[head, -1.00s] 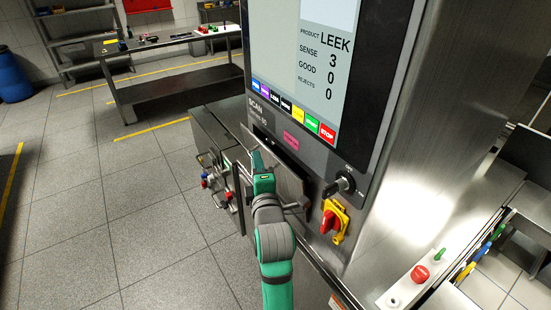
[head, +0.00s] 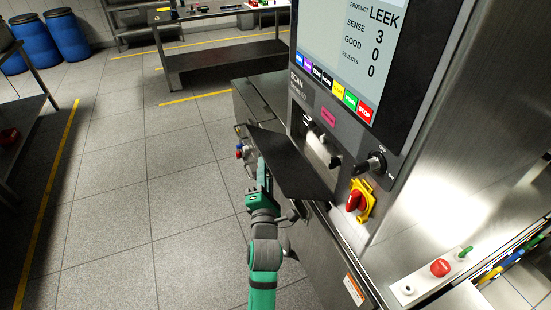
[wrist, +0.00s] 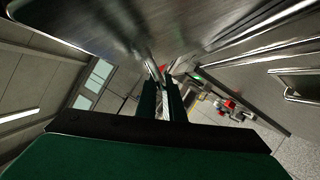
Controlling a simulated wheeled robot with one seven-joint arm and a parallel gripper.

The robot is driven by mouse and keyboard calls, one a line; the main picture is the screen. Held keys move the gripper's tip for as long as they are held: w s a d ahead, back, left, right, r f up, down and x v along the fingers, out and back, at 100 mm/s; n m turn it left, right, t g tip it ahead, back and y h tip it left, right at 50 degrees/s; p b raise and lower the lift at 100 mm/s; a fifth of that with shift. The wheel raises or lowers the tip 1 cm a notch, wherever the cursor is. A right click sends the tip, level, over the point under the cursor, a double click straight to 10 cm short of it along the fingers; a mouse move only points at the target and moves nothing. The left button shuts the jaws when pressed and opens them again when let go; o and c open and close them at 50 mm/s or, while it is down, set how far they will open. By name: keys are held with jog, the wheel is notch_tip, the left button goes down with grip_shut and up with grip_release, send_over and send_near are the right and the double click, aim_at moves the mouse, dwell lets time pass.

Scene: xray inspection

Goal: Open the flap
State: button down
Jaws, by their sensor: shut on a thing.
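The flap (head: 292,165) is a dark panel on the front of the machine, below the screen. It is swung outward from the machine face, and a recess (head: 318,138) shows behind it. My gripper (head: 256,168) is at the left part of the flap, its fingers shut on the flap's edge; the exact contact is partly hidden by the gripper body. In the wrist view my gripper's dark fingers (wrist: 162,100) are close together, with a large grey metal surface, likely the flap (wrist: 110,22), above them.
A red rotary switch on a yellow plate (head: 357,201) and a key switch (head: 371,165) sit right of the flap. A red button box (head: 437,270) is lower right. A steel table (head: 225,60) stands behind.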

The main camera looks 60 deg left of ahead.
jog(key=shift+s+f, duration=0.2)
jog(key=shift+f, duration=0.8)
jog(key=shift+s+f, duration=0.15)
jog(key=shift+f, duration=0.85)
jog(key=c, duration=2)
grip_release()
jog(key=v, duration=1)
jog(key=shift+s+d, duration=0.15)
jog(key=shift+d, duration=0.2)
